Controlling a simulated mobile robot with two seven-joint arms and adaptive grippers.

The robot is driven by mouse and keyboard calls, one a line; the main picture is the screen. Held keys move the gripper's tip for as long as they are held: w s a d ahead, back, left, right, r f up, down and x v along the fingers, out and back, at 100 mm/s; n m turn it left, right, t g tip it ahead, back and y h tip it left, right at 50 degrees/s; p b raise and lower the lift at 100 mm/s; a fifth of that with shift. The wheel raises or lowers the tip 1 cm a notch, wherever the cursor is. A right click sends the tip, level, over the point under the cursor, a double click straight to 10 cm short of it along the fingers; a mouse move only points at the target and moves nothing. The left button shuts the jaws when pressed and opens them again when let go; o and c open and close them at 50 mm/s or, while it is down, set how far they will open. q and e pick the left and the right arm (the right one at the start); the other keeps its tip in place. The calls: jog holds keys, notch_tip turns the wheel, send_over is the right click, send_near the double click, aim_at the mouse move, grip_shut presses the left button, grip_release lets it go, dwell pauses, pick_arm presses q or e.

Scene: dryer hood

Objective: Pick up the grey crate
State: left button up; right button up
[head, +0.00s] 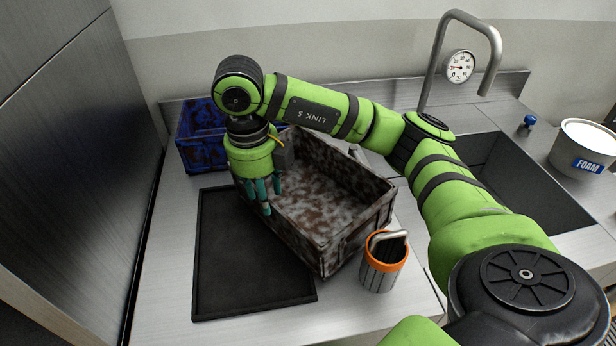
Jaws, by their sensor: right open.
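The grey crate (335,235) is a stained, dark grey open box on the metal counter. It stands askew, partly over the black mat, and looks empty. My right gripper (266,203) points down at the crate's left side. It is open, with its teal fingers by the left wall; I cannot tell whether they touch it. My right arm reaches over the crate's back and hides part of its rim. My left gripper is not in view.
A blue crate (199,148) stands behind at the left. A black mat (215,255) lies in front. An orange-rimmed cup (378,275) stands close to the grey crate's front right corner. A sink (520,185) with a tap and a white FOAM tub (583,148) are at the right.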

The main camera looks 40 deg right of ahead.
aim_at(271, 219)
jog(key=f+p, duration=0.1)
jog(key=f, duration=0.1)
jog(key=f+p, duration=0.1)
jog(key=f, duration=0.1)
jog(key=f+p, duration=0.1)
jog(key=f, duration=0.1)
jog(key=shift+s+d+f, duration=0.25)
jog(key=shift+s+f, duration=0.05)
jog(key=shift+f, duration=0.05)
jog(key=shift+w+f, duration=0.1)
jog(key=shift+f, duration=0.2)
grip_shut()
